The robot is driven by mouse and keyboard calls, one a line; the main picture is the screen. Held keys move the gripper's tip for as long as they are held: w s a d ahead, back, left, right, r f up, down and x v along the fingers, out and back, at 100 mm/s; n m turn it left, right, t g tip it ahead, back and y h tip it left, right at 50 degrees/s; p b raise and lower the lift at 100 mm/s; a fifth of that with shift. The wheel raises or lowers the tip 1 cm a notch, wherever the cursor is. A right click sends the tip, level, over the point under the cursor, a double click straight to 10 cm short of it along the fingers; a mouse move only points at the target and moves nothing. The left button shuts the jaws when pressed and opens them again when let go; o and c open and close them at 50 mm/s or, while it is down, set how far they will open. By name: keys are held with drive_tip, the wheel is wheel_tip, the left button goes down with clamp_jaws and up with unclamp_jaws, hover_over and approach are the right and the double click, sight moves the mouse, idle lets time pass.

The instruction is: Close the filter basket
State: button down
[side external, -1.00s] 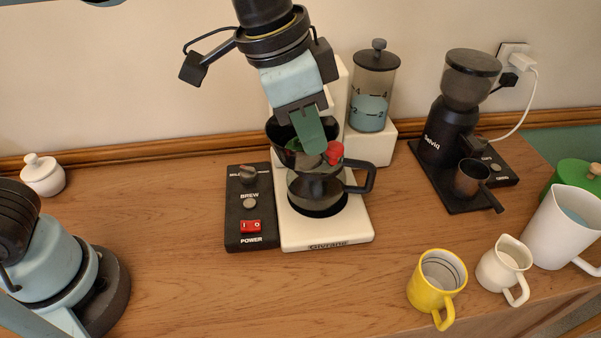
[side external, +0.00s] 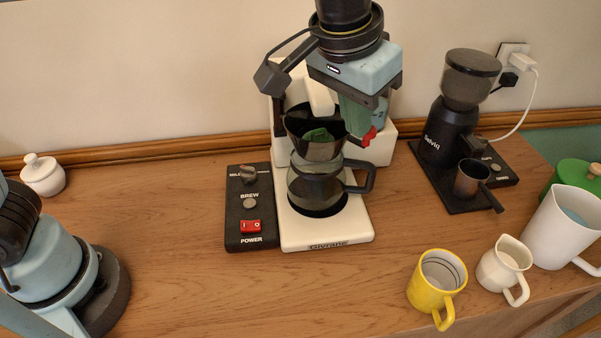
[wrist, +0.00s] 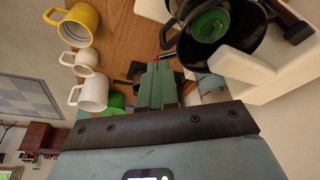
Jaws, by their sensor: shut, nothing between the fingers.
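The filter basket (side external: 315,147) is a dark, smoky cone above the glass carafe (side external: 315,190) on the white coffee maker (side external: 352,228). A green piece (side external: 318,135) lies inside it; the wrist view also shows the basket (wrist: 245,42) with a green disc (wrist: 209,25). My gripper (side external: 364,134) is shut and empty, just right of the basket's rim in the side view. A small red piece (side external: 369,136) shows at its fingertips; I cannot tell what it belongs to. My gripper hides part of the machine's rear.
A black control panel (side external: 248,207) adjoins the coffee maker's left side. A black grinder (side external: 447,130) stands to the right. A yellow mug (side external: 437,283), a cream jug (side external: 503,265) and a white pitcher (side external: 562,228) stand front right.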

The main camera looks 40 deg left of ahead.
drive_tip(key=shift+w+d, duration=0.1)
drive_tip(key=shift+w, duration=0.2)
drive_tip(key=shift+s, duration=0.1)
drive_tip(key=s+a+r, duration=0.3)
drive_tip(key=s+r, duration=0.3)
drive_tip(key=r, duration=0.4)
drive_tip(key=s+a+f+n+t, duration=0.1)
drive_tip(key=a+f+t, duration=0.1)
drive_tip(key=a+f, duration=0.7)
drive_tip(key=s+a+f+n+t, duration=0.1)
drive_tip(key=a+f, duration=0.8)
drive_tip(key=a, duration=0.4)
drive_tip(key=shift+a+f+t+y, duration=0.3)
drive_tip(key=shift+a+t+y, duration=0.1)
